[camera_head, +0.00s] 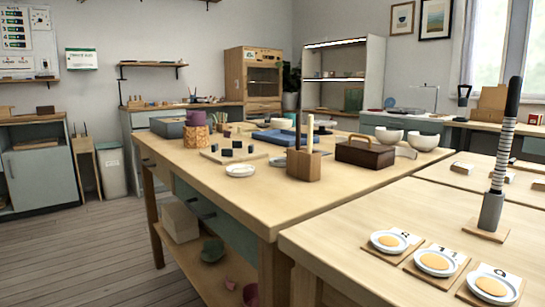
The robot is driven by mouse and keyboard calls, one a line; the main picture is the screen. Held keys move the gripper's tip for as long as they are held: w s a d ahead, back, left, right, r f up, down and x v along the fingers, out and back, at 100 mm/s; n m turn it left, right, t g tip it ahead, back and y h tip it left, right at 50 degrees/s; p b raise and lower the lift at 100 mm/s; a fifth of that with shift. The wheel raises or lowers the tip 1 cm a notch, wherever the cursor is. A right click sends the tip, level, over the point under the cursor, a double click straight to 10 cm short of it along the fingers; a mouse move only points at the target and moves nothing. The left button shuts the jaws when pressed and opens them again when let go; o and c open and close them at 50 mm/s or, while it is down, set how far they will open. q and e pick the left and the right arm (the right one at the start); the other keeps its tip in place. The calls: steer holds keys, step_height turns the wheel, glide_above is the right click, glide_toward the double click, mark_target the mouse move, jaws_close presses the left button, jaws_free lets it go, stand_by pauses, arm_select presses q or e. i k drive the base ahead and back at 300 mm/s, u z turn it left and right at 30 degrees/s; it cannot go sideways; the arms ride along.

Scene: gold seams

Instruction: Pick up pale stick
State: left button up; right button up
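A pale stick (310,132) stands upright in a wooden block holder (304,168) on the middle table. A dark stick (298,130) stands beside it in the same holder, on its left. The lower ends of both sticks are hidden inside the block. Neither of my grippers shows in the head view.
A dark box with a handle (365,152) stands just right of the holder, with white bowls (424,141) behind it. A small white dish (240,170) lies to the left. On the near right table, a tall striped post (503,150) stands behind plates (437,262). The middle table's front is clear.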

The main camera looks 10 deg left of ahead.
mark_target(310, 124)
steer(key=u, duration=1.75)
steer(key=i, duration=1.7)
steer(key=z, duration=3)
